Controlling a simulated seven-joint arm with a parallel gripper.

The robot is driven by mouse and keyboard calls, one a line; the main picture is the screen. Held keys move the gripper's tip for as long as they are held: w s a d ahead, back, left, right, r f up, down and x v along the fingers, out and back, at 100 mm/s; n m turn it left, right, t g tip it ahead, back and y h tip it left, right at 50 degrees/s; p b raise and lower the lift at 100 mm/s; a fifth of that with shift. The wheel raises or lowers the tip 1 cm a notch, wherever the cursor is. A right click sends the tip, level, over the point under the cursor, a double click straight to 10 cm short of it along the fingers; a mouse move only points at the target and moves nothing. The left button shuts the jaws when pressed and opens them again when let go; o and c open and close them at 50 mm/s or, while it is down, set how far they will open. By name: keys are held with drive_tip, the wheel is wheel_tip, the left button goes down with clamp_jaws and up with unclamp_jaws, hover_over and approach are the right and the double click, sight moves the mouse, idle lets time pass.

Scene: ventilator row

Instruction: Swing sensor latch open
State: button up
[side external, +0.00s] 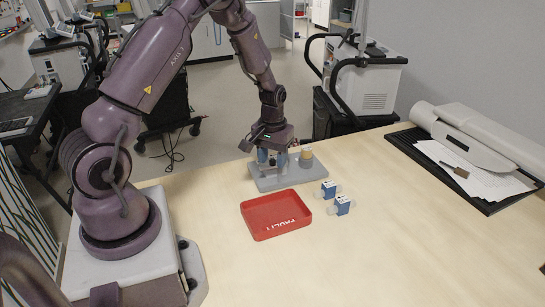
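My gripper (272,157) points down at the grey fixture (276,181) at the back of the table. Two bluish parts show below the gripper body, side by side. I cannot tell whether these are my fingers or parts of the fixture, nor whether they touch anything. A tan, round-topped piece (306,154) stands at the fixture's right end. The latch cannot be made out at this size and may be hidden by my gripper. Two small blue-and-white sensors (328,189) (342,206) lie on the table right of the fixture, each with a pale clear end.
A red tray (255,232) with white lettering lies in front of the fixture and looks empty. At the right, a black mat (428,160) bears papers, a brown tag and a long pale device (465,140). The table's front and right middle are clear.

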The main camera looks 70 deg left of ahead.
sight(272, 159)
wheel_tip(272, 159, up, 13)
idle(0.5)
drive_tip(key=s+d+r+m+t, duration=0.2)
drive_tip(key=s+d+r+m, duration=0.2)
drive_tip(key=s+d+r, duration=0.3)
drive_tip(key=s+d+r+m+t, duration=0.3)
drive_tip(key=s+d+r, duration=0.3)
drive_tip(key=d, duration=0.6)
drive_tip(key=shift+s+d+r+m+t, duration=0.35)
drive_tip(key=shift+s+m, duration=0.35)
drive_tip(key=shift+s, duration=0.45)
